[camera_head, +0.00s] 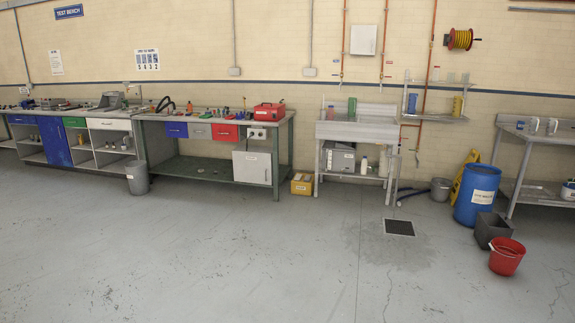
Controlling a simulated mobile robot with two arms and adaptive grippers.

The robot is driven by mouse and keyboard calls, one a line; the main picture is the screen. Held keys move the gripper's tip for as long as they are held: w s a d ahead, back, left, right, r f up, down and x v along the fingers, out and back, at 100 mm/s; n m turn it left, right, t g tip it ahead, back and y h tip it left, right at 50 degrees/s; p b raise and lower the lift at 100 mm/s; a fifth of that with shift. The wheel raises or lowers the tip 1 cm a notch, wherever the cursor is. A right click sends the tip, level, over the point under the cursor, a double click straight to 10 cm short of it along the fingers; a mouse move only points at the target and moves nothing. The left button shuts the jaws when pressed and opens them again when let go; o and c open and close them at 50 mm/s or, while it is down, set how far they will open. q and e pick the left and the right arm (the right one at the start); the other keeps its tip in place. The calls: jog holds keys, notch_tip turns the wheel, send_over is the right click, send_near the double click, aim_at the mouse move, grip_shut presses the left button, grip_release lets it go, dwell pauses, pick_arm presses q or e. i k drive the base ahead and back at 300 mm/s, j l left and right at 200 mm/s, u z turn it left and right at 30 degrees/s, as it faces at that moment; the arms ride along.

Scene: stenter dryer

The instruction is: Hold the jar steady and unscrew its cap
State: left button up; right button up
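No jar with a screw cap can be made out for sure from this distance. A small white container (364,165) stands on the lower shelf of the grey sink stand, too small to tell what it is. Small items on the workbench (212,118) are also too small to identify. Neither of my grippers is in view.
Open grey floor (200,250) lies in front. A grey bin (138,178) stands by the workbench. A dark floor drain (399,228) lies mid-right.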

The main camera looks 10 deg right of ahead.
aim_at(331, 110)
jog(key=i+l+z, duration=0.4)
jog(key=i, duration=0.45)
jog(key=i+z, duration=0.45)
jog(key=i, duration=2.3)
jog(key=i+l+u, duration=0.1)
jog(key=i, duration=0.9)
jog(key=i+l, duration=0.1)
jog(key=i, duration=0.85)
jog(key=i+l, duration=0.1)
jog(key=i, duration=0.85)
jog(key=j+u, duration=0.05)
